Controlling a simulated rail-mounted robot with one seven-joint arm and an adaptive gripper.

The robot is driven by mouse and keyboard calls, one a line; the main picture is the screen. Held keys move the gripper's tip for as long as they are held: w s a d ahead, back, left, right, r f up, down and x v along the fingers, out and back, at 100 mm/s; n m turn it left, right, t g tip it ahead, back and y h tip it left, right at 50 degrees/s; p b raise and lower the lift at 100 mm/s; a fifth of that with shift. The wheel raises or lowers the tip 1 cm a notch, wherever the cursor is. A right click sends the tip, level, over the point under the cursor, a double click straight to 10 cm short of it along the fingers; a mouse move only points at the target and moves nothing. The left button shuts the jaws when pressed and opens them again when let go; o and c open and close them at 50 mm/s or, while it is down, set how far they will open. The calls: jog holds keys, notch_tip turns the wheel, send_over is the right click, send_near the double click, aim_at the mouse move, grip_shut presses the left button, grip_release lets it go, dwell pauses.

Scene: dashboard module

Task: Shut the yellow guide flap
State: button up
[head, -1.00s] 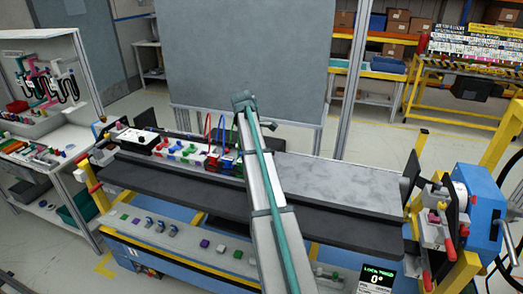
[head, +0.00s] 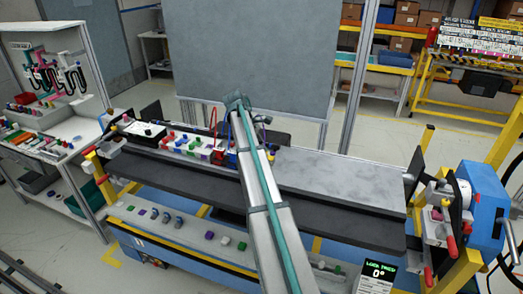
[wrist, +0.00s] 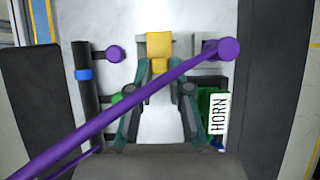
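In the wrist view, the yellow guide flap (wrist: 158,46) is a small yellow piece with a narrower lower part, against a pale grey panel. My gripper (wrist: 160,84) is open, its two teal fingers apart on either side below the flap. I cannot tell whether either finger touches it. A purple cable crosses in front of the fingers and hides part of the space between them. In the head view, my arm hides my gripper, and I cannot make out the flap there.
The purple cable (wrist: 130,105) runs diagonally from a purple round end at upper right. A dark tube with a blue band (wrist: 84,74) stands left. The grey module top (head: 335,180) is clear at right.

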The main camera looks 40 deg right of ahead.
jog(key=o, duration=0.3)
jog(key=shift+w+a+r, duration=0.15)
jog(key=shift+w+r, duration=0.1)
jog(key=shift+r, duration=0.3)
jog(key=w+a, duration=0.2)
jog(key=w, duration=0.1)
jog(key=w+a, duration=0.2)
jog(key=w, duration=0.1)
jog(key=w+a, duration=0.3)
jog(key=shift+w, duration=0.4)
jog(key=shift+f, duration=0.1)
